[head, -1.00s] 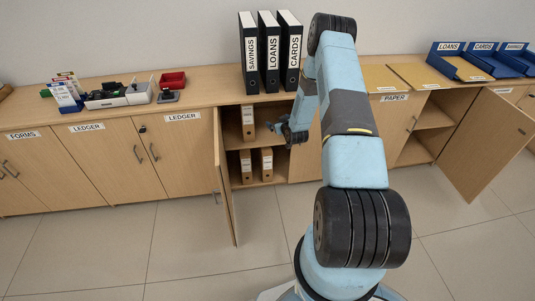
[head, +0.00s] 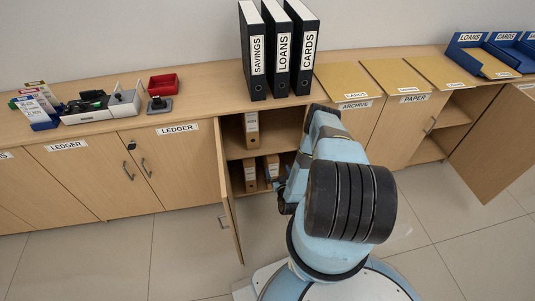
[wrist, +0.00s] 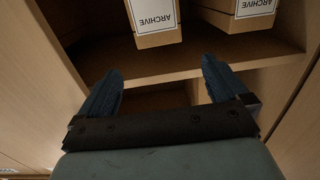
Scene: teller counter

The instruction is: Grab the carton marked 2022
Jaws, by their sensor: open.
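Three tan cartons with white labels stand in the open cupboard in the head view: one on the upper shelf (head: 251,129) and two on the lower level, a left one (head: 250,176) and a right one (head: 271,166). No year can be read on any of them. In the wrist view, two cartons marked ARCHIVE, a left one (wrist: 153,18) and a right one (wrist: 238,12), show beyond the fingers, with their lettering upside down. My gripper (wrist: 158,82) is open and empty, apart from both cartons. In the head view my gripper (head: 275,182) is at the cupboard opening, partly hidden by my arm.
The open cupboard door (head: 229,195) stands close on the left of the opening. A shelf board (head: 285,139) divides the cupboard. Black binders (head: 281,55) stand on the counter above. Another open door (head: 498,145) is at the right. The floor in front is clear.

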